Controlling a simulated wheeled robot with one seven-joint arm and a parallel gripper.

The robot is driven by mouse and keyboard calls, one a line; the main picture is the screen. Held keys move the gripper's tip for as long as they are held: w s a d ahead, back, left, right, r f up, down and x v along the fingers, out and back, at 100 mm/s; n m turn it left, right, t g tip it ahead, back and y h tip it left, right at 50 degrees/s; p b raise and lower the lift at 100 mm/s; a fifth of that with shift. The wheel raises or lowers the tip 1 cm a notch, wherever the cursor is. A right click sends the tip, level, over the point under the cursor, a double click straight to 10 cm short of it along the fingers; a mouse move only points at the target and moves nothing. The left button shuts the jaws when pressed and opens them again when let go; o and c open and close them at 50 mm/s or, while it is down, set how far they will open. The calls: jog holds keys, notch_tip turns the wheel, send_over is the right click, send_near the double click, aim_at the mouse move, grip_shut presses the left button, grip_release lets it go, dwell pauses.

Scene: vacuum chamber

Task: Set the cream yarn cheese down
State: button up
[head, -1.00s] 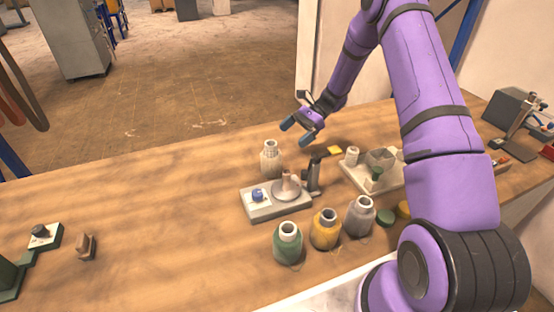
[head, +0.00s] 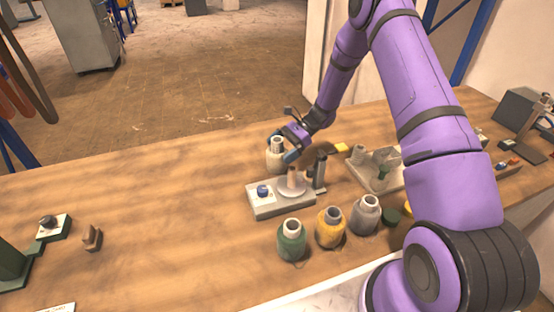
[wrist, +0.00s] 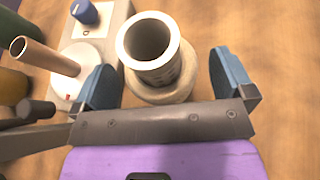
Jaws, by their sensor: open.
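The cream yarn cheese (head: 276,160) stands upright on the wooden table, behind the small white winding device (head: 285,205). My gripper (head: 283,147) is at its upper part, with the blue fingers apart. In the wrist view the cheese's hollow pale tube (wrist: 152,72) rises between the two open fingers of my gripper (wrist: 165,78). Gaps show on both sides of it, wider on the right.
Green (head: 291,243), yellow (head: 329,230) and grey (head: 365,216) yarn cheeses stand in front of the device. The device carries a blue knob (head: 263,191) and an upright copper tube (wrist: 45,56). A dark post stands at its right. The table's left middle is clear.

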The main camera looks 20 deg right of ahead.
jog(key=shift+x, duration=0.9)
jog(key=shift+r, duration=0.1)
jog(key=c, duration=1.1)
